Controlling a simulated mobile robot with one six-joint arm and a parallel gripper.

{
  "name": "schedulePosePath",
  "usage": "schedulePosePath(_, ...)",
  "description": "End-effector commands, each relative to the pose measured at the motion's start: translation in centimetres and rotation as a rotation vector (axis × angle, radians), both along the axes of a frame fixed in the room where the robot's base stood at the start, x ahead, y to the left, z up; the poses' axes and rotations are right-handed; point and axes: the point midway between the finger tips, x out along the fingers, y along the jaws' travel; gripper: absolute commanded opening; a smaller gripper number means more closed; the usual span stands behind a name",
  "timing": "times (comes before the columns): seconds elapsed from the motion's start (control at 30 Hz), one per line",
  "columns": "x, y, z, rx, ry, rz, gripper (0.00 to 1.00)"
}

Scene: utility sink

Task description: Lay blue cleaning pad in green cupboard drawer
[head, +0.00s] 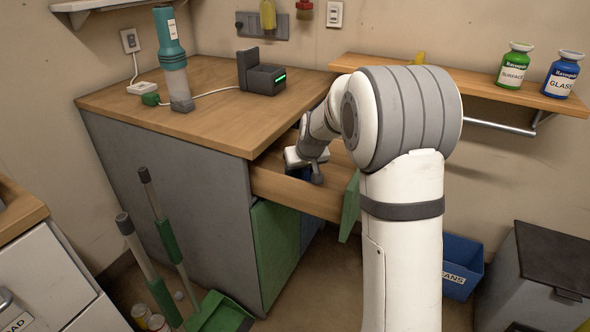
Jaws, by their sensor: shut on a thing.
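The green cupboard drawer (290,191) is pulled out from under the wooden worktop, with its green front (350,207) toward the right. My gripper (305,172) is over the open drawer, low down near its inside. It is shut on the blue cleaning pad (299,172), of which only a small dark blue patch shows beneath the gripper. The rest of the pad is hidden by the gripper and the drawer's side wall. I cannot tell whether the pad touches the drawer floor. My arm covers part of the drawer's right side.
A wall shelf (470,85) carries green and blue bottles. A blue bin (460,262) and grey bin (545,275) stand right. A broom and green dustpan (220,313) stand front left.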

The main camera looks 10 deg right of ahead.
Motion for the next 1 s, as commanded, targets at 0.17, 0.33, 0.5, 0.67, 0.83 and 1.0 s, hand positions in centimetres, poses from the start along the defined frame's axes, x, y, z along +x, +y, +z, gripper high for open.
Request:
schedulePosePath(0.17, 2.8, 0.5, -0.1, 0.0, -0.001, 0.001, 0.36)
schedulePosePath(0.33, 3.0, 0.5, -1.2, 0.0, 0.0, 0.0, 0.36)
schedulePosePath(0.5, 3.0, 0.6, -1.1, 0.0, -0.001, 0.001, 0.36)
schedulePosePath(0.67, 3.0, 0.6, -1.5, 0.0, 0.0, 0.001, 0.36)
schedulePosePath(0.83, 3.0, 0.6, -1.4, 0.0, 0.0, 0.001, 0.71)
schedulePosePath(1.0, 3.0, 0.6, -1.4, 0.0, 0.0, 0.002, 0.81)
